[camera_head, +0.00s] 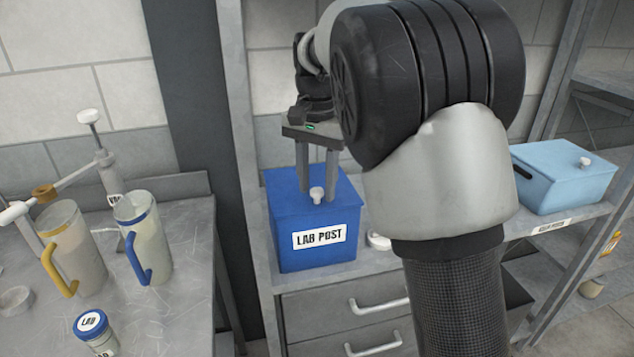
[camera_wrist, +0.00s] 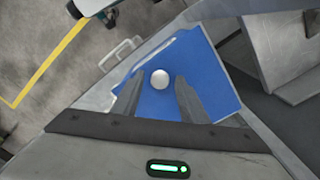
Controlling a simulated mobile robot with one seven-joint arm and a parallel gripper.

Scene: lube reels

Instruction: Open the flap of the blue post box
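The blue post box (camera_head: 285,240), labelled LAB POST, stands on the grey shelf unit in the middle of the head view. A white knob (camera_head: 317,193) sits on its top near the front edge. My gripper (camera_head: 317,196) points down over the box, with one finger on each side of the knob. In the wrist view the blue top (camera_wrist: 200,65) fills the middle, and the white knob (camera_wrist: 160,79) lies between my two fingertips (camera_wrist: 160,82). The fingers are apart, with gaps beside the knob. The top looks closed. I cannot tell the exact fingertip height.
A light blue box (camera_head: 560,180) with a white knob stands on the right of the shelf. Drawers with handles (camera_head: 378,303) lie below the post box. At left, a table holds a yellow-handled jug (camera_head: 75,255), a blue-handled jug (camera_head: 143,240) and a blue-lidded jar (camera_head: 97,335).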

